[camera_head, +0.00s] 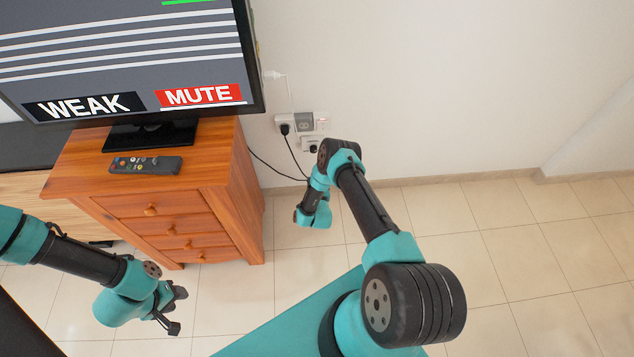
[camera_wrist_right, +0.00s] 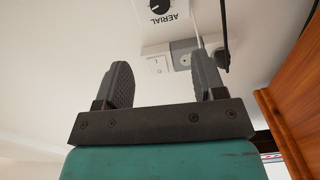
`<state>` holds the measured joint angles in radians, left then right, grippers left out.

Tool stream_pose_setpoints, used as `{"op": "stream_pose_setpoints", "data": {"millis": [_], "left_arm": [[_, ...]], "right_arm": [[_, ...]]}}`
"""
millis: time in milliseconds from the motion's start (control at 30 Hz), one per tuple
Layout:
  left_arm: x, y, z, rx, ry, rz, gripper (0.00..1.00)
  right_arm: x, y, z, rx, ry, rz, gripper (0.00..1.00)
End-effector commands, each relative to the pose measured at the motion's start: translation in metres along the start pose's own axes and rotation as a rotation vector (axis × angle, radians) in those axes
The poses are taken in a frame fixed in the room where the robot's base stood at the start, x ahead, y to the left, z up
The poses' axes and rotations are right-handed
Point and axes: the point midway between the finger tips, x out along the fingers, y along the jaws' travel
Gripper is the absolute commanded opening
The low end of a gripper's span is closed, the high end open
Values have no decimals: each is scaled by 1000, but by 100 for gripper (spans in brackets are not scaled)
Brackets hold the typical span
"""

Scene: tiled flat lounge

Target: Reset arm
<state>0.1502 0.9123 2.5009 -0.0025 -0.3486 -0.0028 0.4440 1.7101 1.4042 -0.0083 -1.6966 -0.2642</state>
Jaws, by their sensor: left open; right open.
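My left gripper (camera_head: 177,311) is at the lower left of the head view, in front of the wooden chest of drawers (camera_head: 180,215). Its dark fingers are spread and nothing is between them. My right arm reaches toward the wall, and its teal wrist end hangs right of the chest; the fingers are not clear there. In the right wrist view my right gripper (camera_wrist_right: 162,82) is open and empty, with its two grey fingers pointing toward the wall fittings. It looks apart from them.
A remote (camera_head: 145,165) lies on the chest below a TV (camera_head: 120,50) reading WEAK and MUTE. Wall sockets (camera_head: 303,123) with plugs and cables are beside the chest. Tiled floor at right is clear.

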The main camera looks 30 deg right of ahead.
Motion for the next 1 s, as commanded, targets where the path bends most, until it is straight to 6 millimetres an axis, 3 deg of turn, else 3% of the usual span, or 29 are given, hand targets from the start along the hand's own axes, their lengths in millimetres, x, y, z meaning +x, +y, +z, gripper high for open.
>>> {"op": "stream_pose_setpoints", "data": {"millis": [400,667,867,1000], "left_arm": [[0,0,0,0,0,0,43],[0,0,0,0,0,0,43],[0,0,0,0,0,0,43],[0,0,0,0,0,0,43]], "right_arm": [[1,-3,-2,4,-19,-10,63],[-1,-29,-23,43,-244,-112,63],[-30,-56,-52,75,-530,-224,63],[-66,-69,-77,84,-734,-293,63]]}}
